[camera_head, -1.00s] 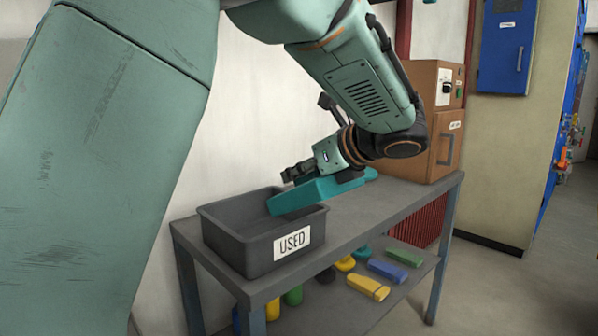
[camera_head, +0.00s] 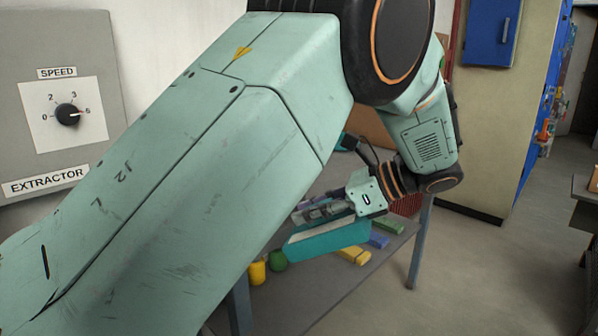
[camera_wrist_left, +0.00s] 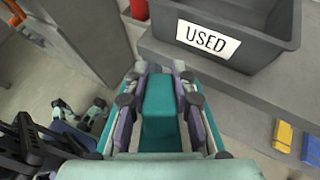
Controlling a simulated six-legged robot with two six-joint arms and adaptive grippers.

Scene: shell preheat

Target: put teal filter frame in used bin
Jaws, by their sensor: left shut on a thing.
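My left gripper (camera_head: 318,211) is shut on the teal filter frame (camera_head: 325,241), a flat teal piece that hangs tilted in front of the bench in the head view. In the left wrist view the teal frame (camera_wrist_left: 160,112) lies between the fingers of my left gripper (camera_wrist_left: 160,70). The dark grey used bin (camera_wrist_left: 285,42), labelled USED, stands on the bench just beyond the fingertips and to the right. The frame is outside the bin. In the head view my arm hides the bin.
A grey extractor panel (camera_head: 110,85) with a knob stands at left. Open floor (camera_head: 480,270) lies to the right.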

